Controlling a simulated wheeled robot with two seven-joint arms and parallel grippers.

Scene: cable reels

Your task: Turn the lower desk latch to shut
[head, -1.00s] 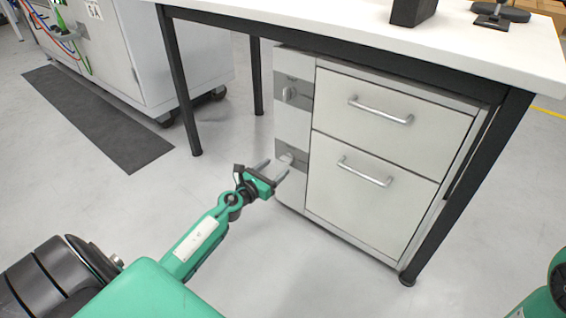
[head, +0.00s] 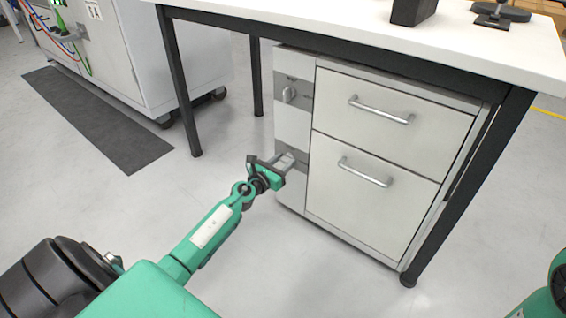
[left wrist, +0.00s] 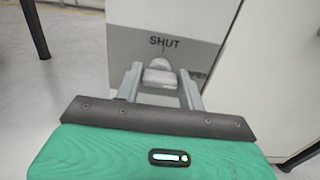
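The lower desk latch is a small pale grey knob (left wrist: 159,74) on a grey plate of the drawer unit's narrow left panel. In the left wrist view the word SHUT with a short mark is above it, and a second label at right is partly hidden by a finger. My left gripper (left wrist: 160,84) is open, with one finger on each side of the knob; I cannot tell whether they touch it. In the head view the left gripper (head: 284,161) is at the lower plate and mostly hides the latch. My right gripper is out of view.
The upper latch (head: 289,94) is on the same panel. Two drawers with bar handles (head: 381,110) are to its right. The white desk top (head: 440,40) and black legs (head: 181,90) frame the unit. The floor in front is clear.

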